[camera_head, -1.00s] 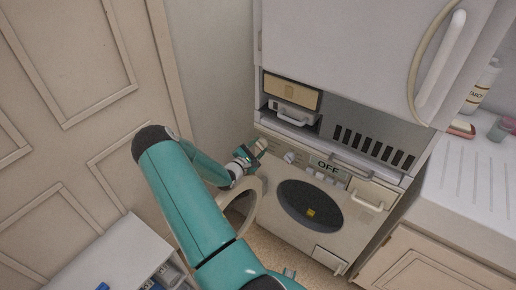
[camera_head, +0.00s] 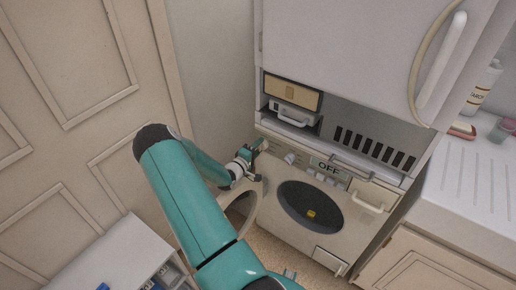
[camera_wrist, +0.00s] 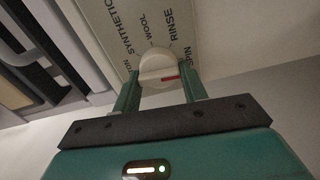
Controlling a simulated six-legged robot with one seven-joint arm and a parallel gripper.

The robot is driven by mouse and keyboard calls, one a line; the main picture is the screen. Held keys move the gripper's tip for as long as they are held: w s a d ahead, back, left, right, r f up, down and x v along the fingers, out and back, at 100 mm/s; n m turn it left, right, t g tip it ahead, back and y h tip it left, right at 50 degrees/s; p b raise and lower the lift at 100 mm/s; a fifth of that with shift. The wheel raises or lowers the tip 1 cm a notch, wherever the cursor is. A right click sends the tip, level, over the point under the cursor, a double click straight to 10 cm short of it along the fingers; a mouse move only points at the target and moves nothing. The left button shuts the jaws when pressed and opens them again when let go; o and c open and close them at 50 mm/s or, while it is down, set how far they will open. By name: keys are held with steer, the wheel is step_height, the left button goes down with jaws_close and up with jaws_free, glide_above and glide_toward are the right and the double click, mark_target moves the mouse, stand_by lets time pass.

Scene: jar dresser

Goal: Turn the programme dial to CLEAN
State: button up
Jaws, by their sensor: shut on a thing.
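The programme dial (camera_wrist: 155,60) is a round cream knob with a red mark, on a pale panel in the wrist view. My gripper (camera_wrist: 160,77) is shut on it, one green finger at each side. The red mark points right, toward the partly covered word SPIN. WOOL, SYNTHETIC and RINSE are printed around the dial; I see no CLEAN label. In the head view my gripper (camera_head: 258,146) is at the upper left of the washer front, where the dial itself is hidden.
The washer has a dark round opening (camera_head: 293,208) with a small yellow thing inside. A round door (camera_head: 246,217) stands open below my gripper. Another small knob (camera_head: 290,158) is just right of my gripper.

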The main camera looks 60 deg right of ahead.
steer(key=shift+a+r+m, duration=0.1)
steer(key=shift+r+m, duration=0.05)
steer(key=shift+m, duration=3.85)
steer(key=o, duration=1)
steer(key=shift+c, duration=0.2)
steer(key=a, duration=0.4)
steer(key=w+a, duration=0.1)
steer(key=a, duration=0.4)
steer(key=w+a, duration=0.1)
steer(key=a, duration=0.3)
steer(key=shift+a, duration=0.3)
